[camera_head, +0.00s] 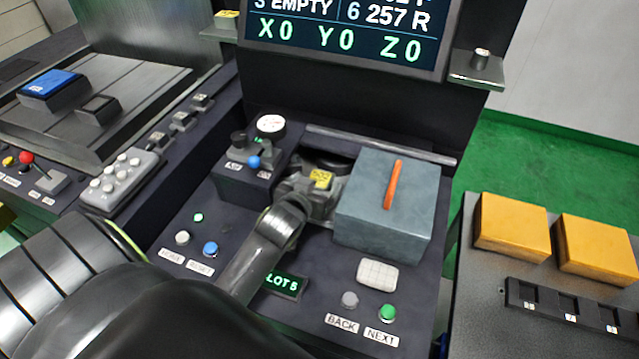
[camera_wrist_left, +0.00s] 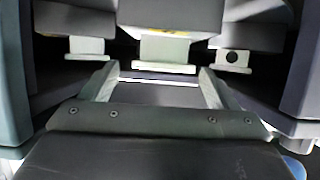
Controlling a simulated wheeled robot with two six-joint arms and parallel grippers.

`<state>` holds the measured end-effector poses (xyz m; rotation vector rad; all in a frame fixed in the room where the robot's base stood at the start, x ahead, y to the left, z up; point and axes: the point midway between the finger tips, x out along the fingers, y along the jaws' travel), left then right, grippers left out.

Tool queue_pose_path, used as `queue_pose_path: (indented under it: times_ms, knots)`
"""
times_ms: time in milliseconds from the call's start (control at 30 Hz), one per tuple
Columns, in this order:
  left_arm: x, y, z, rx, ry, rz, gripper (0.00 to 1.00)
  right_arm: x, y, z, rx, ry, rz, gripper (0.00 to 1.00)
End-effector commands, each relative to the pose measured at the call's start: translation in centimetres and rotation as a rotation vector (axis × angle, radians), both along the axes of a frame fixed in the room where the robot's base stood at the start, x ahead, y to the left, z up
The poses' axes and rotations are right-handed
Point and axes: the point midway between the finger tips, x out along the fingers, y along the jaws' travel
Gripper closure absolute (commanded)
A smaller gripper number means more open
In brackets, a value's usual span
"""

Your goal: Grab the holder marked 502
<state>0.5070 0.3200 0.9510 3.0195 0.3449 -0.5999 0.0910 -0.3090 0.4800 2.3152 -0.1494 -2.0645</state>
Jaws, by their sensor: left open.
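A grey holder with a yellow label (camera_head: 320,179) sits in a dark recess of the machine panel, beside the blue-grey box; its number is too small to read. My left gripper (camera_head: 306,194) is open, close in front of it. In the left wrist view the gripper (camera_wrist_left: 157,78) has its two pale fingers apart, with nothing between them. A grey holder (camera_wrist_left: 168,16) with a pale stepped foot is straight ahead, centred beyond the fingertips. Similar holders stand to its left (camera_wrist_left: 86,46) and right (camera_wrist_left: 234,58). No number shows there. My right gripper is out of view.
A blue-grey box (camera_head: 385,225) with an orange handle stands right of the holder. A control box with a blue knob (camera_head: 254,162) and a gauge (camera_head: 271,124) are left. Panel buttons lie in front. Yellow blocks (camera_head: 512,226) and a black slotted rack (camera_head: 568,304) are at right.

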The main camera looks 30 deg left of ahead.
Motion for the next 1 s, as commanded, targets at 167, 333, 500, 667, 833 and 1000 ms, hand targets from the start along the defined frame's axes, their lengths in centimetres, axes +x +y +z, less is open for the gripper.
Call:
queue_pose_path:
  times_ms: [167, 333, 500, 667, 833, 1000]
  knots:
    - [0.7, 0.2, -0.2, 0.001, 0.001, 0.001, 0.18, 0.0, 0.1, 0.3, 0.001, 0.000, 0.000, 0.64]
    - [2.4, 0.8, -0.8, 0.001, 0.001, 0.000, 0.18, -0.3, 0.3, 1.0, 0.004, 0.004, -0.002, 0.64]
    - [4.1, 1.2, -1.7, 0.000, 0.001, 0.000, 0.18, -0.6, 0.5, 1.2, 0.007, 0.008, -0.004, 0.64]
    - [4.7, 1.3, -2.0, 0.001, 0.000, -0.001, 0.18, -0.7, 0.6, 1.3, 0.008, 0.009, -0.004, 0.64]
    - [4.8, 1.4, -2.1, 0.000, 0.000, -0.001, 0.18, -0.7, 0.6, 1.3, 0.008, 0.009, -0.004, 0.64]
    - [4.8, 1.3, -2.1, 0.000, 0.000, -0.001, 0.33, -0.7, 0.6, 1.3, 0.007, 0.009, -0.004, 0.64]
